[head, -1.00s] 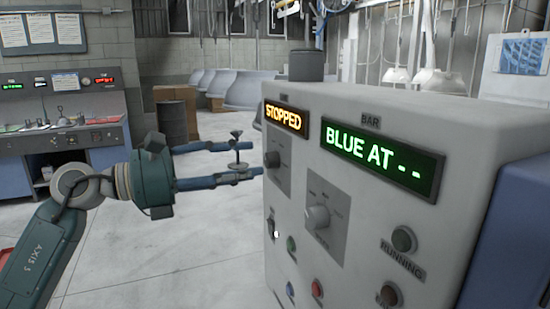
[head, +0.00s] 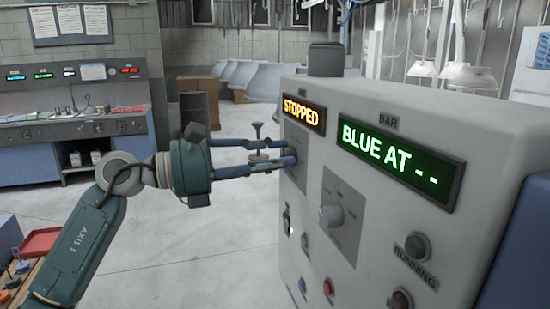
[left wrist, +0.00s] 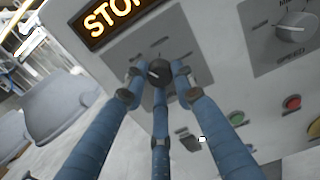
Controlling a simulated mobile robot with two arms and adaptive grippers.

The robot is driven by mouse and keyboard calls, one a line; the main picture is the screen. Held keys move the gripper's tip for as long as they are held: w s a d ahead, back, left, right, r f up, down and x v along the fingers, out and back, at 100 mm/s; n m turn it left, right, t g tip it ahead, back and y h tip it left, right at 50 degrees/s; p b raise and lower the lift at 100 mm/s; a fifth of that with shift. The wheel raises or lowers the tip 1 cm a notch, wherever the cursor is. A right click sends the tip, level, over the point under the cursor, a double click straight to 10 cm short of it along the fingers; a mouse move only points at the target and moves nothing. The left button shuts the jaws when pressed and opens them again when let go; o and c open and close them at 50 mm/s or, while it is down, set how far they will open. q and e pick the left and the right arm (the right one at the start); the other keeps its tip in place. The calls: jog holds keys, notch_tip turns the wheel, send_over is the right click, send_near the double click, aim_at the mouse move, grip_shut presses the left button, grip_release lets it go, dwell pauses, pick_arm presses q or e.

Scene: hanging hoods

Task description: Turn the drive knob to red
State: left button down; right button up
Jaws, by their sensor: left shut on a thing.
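My left gripper (head: 289,153) has reached the control box from the left, under the amber "STOPPED" display (head: 303,114). In the left wrist view its three blue fingers (left wrist: 158,75) are closed around a dark round knob (left wrist: 158,70). A pale pointer line shows on the knob's face, and faint marks surround it on the grey plate (left wrist: 185,40). I take this to be the drive knob; its label is not readable. In the head view the fingers hide most of it. My right gripper is not in view.
Right of it is a pale speed knob (head: 331,216), under the green "BLUE AT - -" display (head: 402,165). Below are a toggle switch (head: 288,221) and several coloured buttons. Open floor lies left of the box.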

pick_arm(q)
jog(key=shift+f+n, duration=0.1)
jog(key=shift+n, duration=0.2)
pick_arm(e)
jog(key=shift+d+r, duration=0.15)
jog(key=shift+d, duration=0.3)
pick_arm(q)
jog(key=shift+n+p, duration=0.3)
jog(key=shift+p, duration=0.05)
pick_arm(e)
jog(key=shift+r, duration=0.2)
pick_arm(q)
jog(key=shift+s+d+f+n+p, duration=0.1)
jog(key=shift+s+n+p, duration=0.05)
jog(key=shift+n+p, duration=4.65)
pick_arm(e)
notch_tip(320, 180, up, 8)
jog(key=b, duration=0.1)
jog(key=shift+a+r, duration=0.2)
pick_arm(q)
jog(key=shift+n, duration=0.7)
